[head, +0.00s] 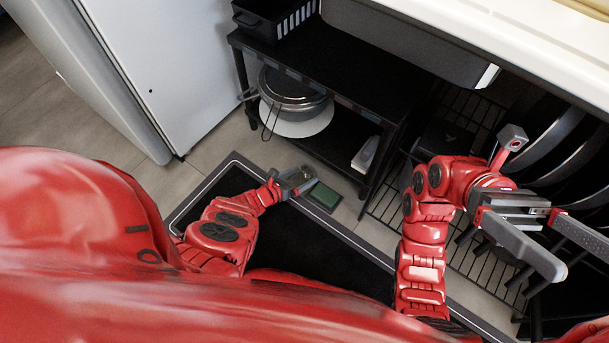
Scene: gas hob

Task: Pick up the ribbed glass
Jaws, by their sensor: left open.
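I cannot clearly make out the ribbed glass. A small pale, see-through shape (307,172) at the jaws of my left gripper may be it, but it is too small and partly covered to be sure. My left gripper (297,184) is open, low near the floor beside a green box (325,197). I cannot tell whether its fingers touch anything. My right gripper (570,243) is at the right, over the dark wire rack, with its two grey fingers spread apart and nothing seen between them.
A black shelf unit (330,72) stands ahead, with a lidded pot (290,90) on its lower level and a black basket (272,17) on top. A wire rack (462,115) and dark curved bars fill the right. A black mat (300,245) lies on the floor.

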